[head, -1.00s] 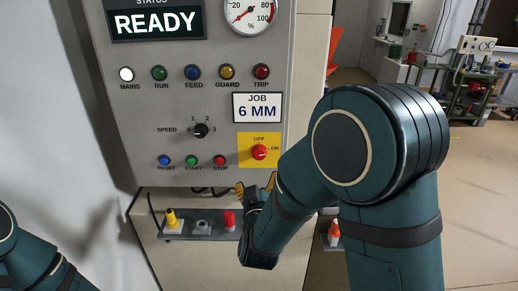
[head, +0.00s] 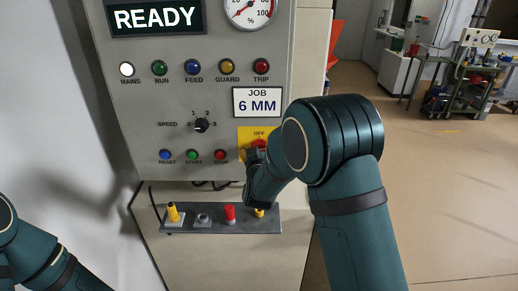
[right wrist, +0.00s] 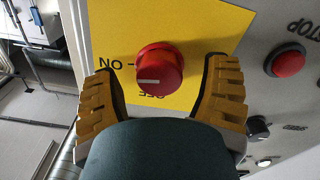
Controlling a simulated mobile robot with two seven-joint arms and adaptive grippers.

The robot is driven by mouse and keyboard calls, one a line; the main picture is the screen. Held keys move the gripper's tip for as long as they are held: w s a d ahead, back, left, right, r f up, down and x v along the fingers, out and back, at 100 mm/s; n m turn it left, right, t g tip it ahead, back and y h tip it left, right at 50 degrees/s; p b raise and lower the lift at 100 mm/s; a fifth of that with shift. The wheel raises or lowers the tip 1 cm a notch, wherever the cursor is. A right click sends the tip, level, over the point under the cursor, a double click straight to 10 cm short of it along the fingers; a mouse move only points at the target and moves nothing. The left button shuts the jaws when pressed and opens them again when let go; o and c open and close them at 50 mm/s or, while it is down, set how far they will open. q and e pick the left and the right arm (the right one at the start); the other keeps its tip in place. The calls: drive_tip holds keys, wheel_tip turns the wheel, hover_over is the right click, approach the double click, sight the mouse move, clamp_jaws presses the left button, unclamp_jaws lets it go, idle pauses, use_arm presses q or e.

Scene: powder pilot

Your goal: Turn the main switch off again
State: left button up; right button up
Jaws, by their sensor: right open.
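The main switch is a red round knob (right wrist: 158,68) on a yellow plate (right wrist: 205,22), seen upside down in the right wrist view. Its white mark lies level, in line with the ON label; the OFF label is partly hidden by the knob. In the head view the knob (head: 259,143) shows just above my right gripper (head: 250,153), which hides the plate's lower part. The gripper's two yellow-padded fingers (right wrist: 160,88) are open, one on each side of the knob, with gaps between. My left gripper is out of view.
The panel reads READY (head: 155,18) and the white MAINS lamp (head: 127,69) is lit. The red STOP button (head: 220,155) and the speed dial (head: 201,125) are left of the switch. Below is a narrow shelf (head: 255,228) with coloured pieces.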

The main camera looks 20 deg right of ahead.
drive_tip(key=c, duration=1.2)
drive_tip(key=shift+n, duration=0.3)
drive_tip(key=n, duration=0.3)
drive_tip(key=shift+n, duration=0.3)
drive_tip(key=n+p, duration=0.1)
drive_tip(key=n, duration=0.2)
drive_tip(key=shift+n, duration=0.3)
drive_tip(key=n+p, duration=0.1)
drive_tip(key=n, duration=0.2)
drive_tip(key=shift+a+r+n, duration=0.1)
drive_tip(key=shift+n, duration=0.2)
drive_tip(key=shift+n+p, duration=0.6)
drive_tip(key=shift+n, duration=1.7)
